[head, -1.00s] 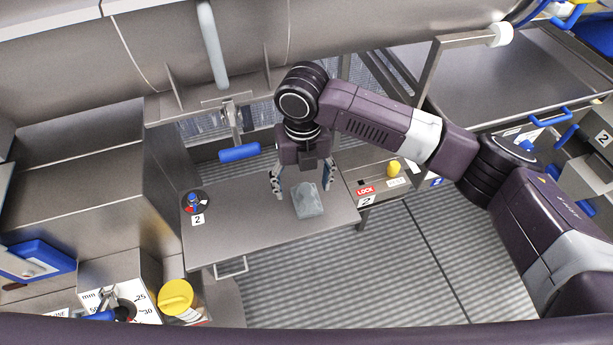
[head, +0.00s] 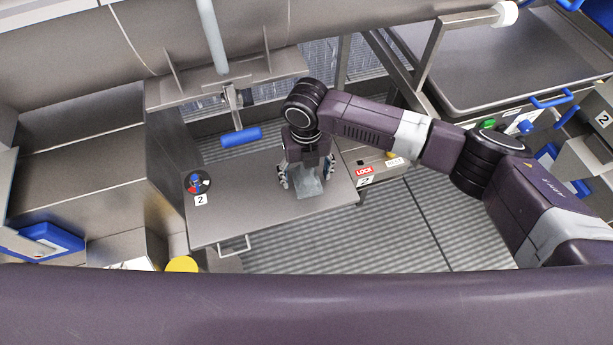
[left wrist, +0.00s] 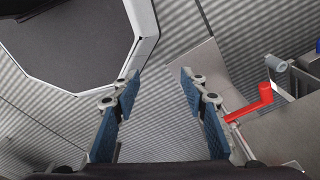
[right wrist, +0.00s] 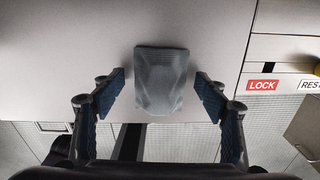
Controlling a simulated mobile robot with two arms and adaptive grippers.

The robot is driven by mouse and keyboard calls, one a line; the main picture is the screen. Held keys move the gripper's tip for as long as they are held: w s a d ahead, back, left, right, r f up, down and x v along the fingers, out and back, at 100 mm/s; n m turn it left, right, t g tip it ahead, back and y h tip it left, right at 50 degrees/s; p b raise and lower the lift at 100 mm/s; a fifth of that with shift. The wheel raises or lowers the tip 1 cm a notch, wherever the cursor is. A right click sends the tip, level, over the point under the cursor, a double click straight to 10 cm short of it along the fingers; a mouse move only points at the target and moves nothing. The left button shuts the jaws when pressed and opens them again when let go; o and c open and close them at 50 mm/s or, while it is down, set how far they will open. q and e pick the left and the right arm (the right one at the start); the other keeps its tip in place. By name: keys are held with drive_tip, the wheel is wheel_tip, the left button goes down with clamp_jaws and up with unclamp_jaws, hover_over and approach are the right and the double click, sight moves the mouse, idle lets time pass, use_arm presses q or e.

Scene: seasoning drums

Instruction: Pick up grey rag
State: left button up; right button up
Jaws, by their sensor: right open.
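The grey rag (head: 308,187) lies folded on a metal shelf table (head: 235,205), near its right end. In the right wrist view the rag (right wrist: 161,80) sits between and slightly beyond the two fingers. My right gripper (head: 306,182) is open and points down over the rag, a finger on each side; gaps show between the fingers (right wrist: 160,95) and the rag. My left gripper (left wrist: 158,85) shows only in its own wrist view. It is open and empty, with grey ribbed floor behind its fingers.
A round dial (head: 197,182) with a "2" label is on the table's left end. A blue handle (head: 241,137) hangs behind the table. A LOCK-labelled panel (head: 378,170) is just right of it. A red handle (left wrist: 262,100) is right of my left fingers.

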sight(306, 172)
drive_tip(key=shift+c, duration=1.3)
drive_tip(key=c, duration=0.9)
use_arm(q)
drive_tip(key=shift+s, duration=0.65)
use_arm(e)
drive_tip(key=shift+c, duration=0.2)
use_arm(q)
drive_tip(key=shift+f, duration=0.1)
use_arm(e)
drive_tip(key=shift+r, duration=0.1)
use_arm(q)
drive_tip(key=f+b, duration=0.4)
drive_tip(key=shift+w, duration=0.25)
use_arm(e)
wheel_tip(306, 172, up, 20)
